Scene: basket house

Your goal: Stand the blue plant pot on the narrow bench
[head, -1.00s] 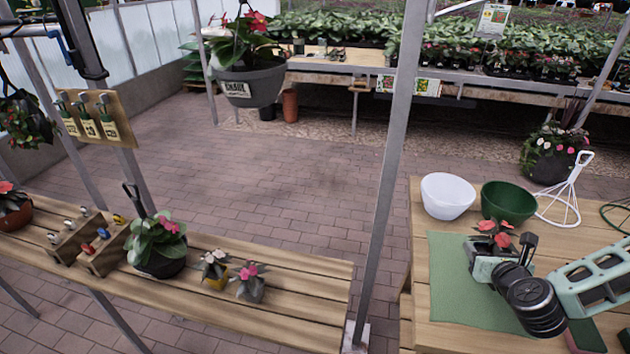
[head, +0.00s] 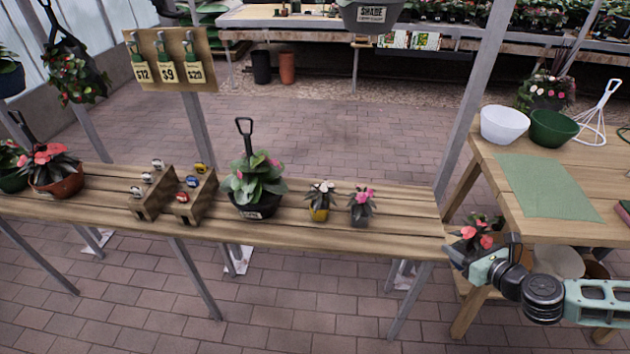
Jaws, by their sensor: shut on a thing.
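My gripper (head: 480,262) is shut on a small plant pot with dark leaves and red-pink flowers (head: 478,236). The gripper hides nearly all of this pot, so I cannot make out its colour. The narrow bench (head: 405,228) is the slatted wooden one running from the left to the middle. My gripper holds the plant upright just off the bench's right end, in front of the gap between bench and table. From this view I cannot tell its exact height over the bench.
The bench bears a yellow pot (head: 319,213), a grey pot (head: 362,217), a larger dark pot (head: 257,208) and wooden label racks (head: 155,203). Its right end is bare. A metal post (head: 468,105) rises behind that end. The table (head: 490,160) holds a green mat (head: 548,187) and bowls.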

